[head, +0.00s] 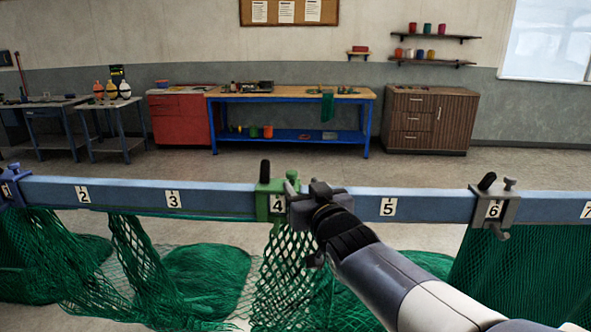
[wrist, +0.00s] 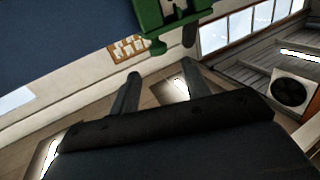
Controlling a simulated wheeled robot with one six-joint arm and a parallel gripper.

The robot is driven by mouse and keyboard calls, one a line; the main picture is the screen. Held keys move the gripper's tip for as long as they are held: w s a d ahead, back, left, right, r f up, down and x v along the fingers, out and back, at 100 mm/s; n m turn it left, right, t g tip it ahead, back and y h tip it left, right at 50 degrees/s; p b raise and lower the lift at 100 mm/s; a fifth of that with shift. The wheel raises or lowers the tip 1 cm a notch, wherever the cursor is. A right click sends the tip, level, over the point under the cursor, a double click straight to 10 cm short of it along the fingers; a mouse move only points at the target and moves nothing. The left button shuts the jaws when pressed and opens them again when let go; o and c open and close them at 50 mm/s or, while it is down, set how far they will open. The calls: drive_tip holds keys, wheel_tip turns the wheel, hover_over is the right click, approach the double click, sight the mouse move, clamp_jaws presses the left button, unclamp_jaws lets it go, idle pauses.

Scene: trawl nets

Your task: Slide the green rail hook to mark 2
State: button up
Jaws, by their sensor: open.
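The green rail hook (head: 274,200) sits on the blue rail (head: 334,201) at mark 4, with a dark upright knob and a side screw on top. Green net hangs below it. Mark 2 (head: 83,194) is a white label far to the left on the same rail. My gripper (head: 305,192) is just right of the green hook, close to its side screw; I cannot tell whether they touch. In the wrist view my gripper's two fingers (wrist: 158,88) are apart with nothing between them, and the green hook (wrist: 170,20) shows beyond them at the top.
A blue hook (head: 12,188) is on the rail at the far left, and a grey hook (head: 494,205) is at mark 6. The rail is bare between the blue and green hooks, past mark 3 (head: 172,199). Green nets (head: 205,275) lie below on the floor.

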sight(294, 175)
drive_tip(key=p+x, duration=0.1)
drive_tip(key=x, duration=0.7)
drive_tip(key=shift+w+p, duration=0.15)
drive_tip(key=shift+p, duration=0.2)
drive_tip(key=shift+c, duration=0.4)
clamp_jaws()
